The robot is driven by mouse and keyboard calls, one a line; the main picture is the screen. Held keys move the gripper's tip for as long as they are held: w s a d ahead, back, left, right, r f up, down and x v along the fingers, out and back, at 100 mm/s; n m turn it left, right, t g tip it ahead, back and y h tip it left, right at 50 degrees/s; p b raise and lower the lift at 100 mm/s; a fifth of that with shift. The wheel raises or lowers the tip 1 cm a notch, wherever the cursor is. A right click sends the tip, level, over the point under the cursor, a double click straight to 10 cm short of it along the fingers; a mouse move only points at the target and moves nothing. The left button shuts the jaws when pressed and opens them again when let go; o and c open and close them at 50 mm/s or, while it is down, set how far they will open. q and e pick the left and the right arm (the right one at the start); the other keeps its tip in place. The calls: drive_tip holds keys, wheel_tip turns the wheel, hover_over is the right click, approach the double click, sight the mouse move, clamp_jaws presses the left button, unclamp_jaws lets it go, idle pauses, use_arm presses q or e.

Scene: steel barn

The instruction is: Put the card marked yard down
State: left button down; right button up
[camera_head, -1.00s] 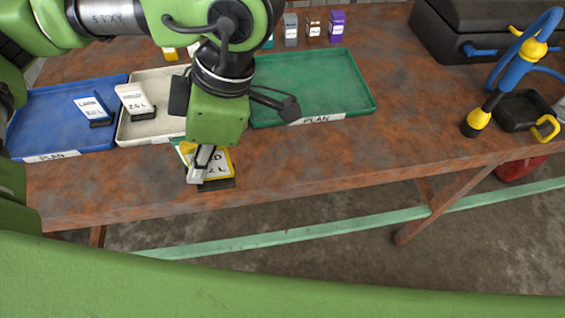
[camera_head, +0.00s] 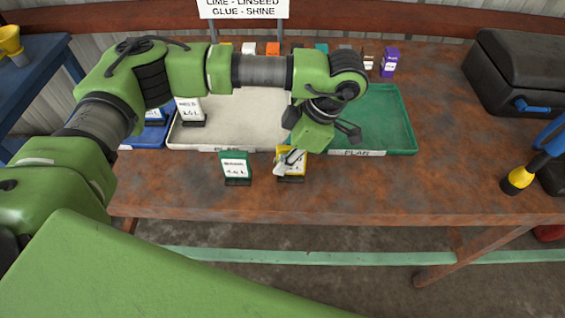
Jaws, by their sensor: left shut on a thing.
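A yellow-edged card (camera_head: 298,165) with a dark foot is at the front of the table, before the gap between the white and green trays. Its writing is mostly covered by my fingers, so I cannot read the name. My left gripper (camera_head: 287,161) is shut on this card from above. The card looks upright, with its foot at or just above the tabletop; I cannot tell if it touches. A green-edged card (camera_head: 236,167) stands on the table to its left, apart from it. My right gripper is not in view.
Behind are a white tray (camera_head: 235,115), a green tray (camera_head: 392,110) and a partly hidden blue tray (camera_head: 150,137) with cards. Small boxes, including a purple one (camera_head: 389,63), stand at the back. A black case (camera_head: 515,70) is at right. Tabletop right of the card is clear.

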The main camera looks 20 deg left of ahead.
use_arm(q)
drive_tip(key=shift+f+p, duration=0.3)
drive_tip(key=shift+f, duration=0.65)
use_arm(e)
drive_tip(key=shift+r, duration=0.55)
use_arm(q)
drive_tip(key=shift+f, duration=0.1)
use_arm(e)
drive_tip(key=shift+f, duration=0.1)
use_arm(q)
drive_tip(key=shift+f+b, duration=0.15)
drive_tip(key=shift+b, duration=0.2)
drive_tip(key=c, duration=2.1)
unclamp_jaws()
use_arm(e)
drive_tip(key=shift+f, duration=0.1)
